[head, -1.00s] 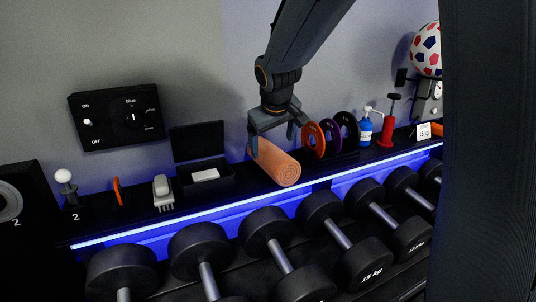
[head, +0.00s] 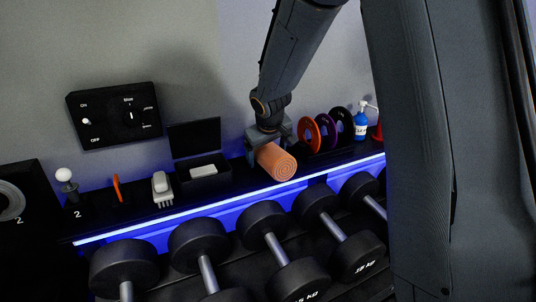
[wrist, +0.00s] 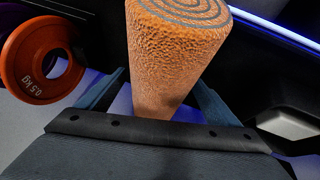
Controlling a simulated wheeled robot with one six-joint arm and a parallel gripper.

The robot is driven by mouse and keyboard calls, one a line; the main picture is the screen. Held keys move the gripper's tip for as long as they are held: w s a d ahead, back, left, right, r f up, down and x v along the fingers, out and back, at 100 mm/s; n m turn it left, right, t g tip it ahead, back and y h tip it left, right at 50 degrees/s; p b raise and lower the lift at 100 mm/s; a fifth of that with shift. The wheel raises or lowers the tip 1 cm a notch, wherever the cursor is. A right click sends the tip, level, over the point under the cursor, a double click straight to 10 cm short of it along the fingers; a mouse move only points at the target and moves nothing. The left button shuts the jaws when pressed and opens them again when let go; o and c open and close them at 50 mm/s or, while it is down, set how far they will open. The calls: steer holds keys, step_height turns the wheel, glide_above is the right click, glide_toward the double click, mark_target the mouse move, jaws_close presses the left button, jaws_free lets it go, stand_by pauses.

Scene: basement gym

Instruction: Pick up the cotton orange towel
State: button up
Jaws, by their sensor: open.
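The orange towel (head: 277,163) is rolled up, its spiral end facing out, and lies on the black shelf above the dumbbells. My gripper (head: 266,150) is lowered over the towel's rear part, with a finger on each side. In the wrist view the towel (wrist: 172,60) runs between the two open fingers (wrist: 160,98), with visible gaps beside it. The towel's far end is hidden by the gripper.
Weight discs (head: 310,136) stand close to the right of the towel, with a blue bottle (head: 360,124) beyond. An open black box (head: 205,172) is to the left. Dumbbells (head: 265,226) line the rack below the lit shelf edge (head: 230,205).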

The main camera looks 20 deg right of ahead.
steer(key=c, duration=1.2)
steer(key=shift+r, duration=0.2)
